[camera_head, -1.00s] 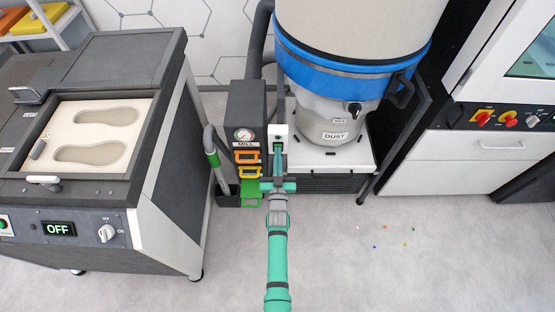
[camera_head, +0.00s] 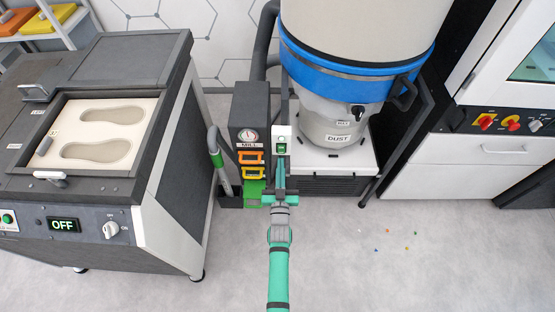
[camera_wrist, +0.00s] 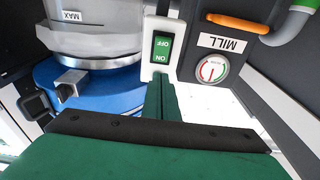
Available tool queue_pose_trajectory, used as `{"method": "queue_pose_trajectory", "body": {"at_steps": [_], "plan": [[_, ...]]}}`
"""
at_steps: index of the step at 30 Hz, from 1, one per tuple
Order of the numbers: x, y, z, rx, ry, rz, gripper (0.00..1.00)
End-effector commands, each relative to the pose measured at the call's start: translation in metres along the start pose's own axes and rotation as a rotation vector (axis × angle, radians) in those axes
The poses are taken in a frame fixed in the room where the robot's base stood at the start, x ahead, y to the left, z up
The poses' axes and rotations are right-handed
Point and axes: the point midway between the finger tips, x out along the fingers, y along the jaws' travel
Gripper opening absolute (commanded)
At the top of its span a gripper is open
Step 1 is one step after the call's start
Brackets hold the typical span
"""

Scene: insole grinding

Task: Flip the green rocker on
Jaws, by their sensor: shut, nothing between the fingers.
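The green rocker (camera_head: 281,148) sits on a white switch box (camera_head: 282,133) beside the dark MILL column. In the wrist view the rocker (camera_wrist: 162,48) appears upside down, with OFF at the picture's top and ON at its bottom. Which side is pressed in is not clear. My teal gripper (camera_head: 279,168) is shut and empty, just below and in front of the rocker in the head view. In the wrist view my shut green fingers (camera_wrist: 163,95) point at the switch box, their tips close to the ON end. Contact cannot be told.
The MILL column (camera_head: 248,120) carries a gauge and orange, yellow and green handles. A dust collector (camera_head: 340,115) with a blue band stands right of the switch box. The grinder-side machine (camera_head: 160,230) at left displays OFF. Floor at front right is open, with small coloured bits.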

Motion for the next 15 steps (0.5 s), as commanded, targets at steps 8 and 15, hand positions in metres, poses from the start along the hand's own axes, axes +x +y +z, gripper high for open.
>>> {"method": "queue_pose_trajectory", "body": {"at_steps": [8, 15], "plan": [[-0.051, -0.008, -0.014, 0.002, -0.001, -0.012, 0.00], [-0.076, -0.010, -0.022, 0.003, -0.001, -0.017, 0.00]]}}
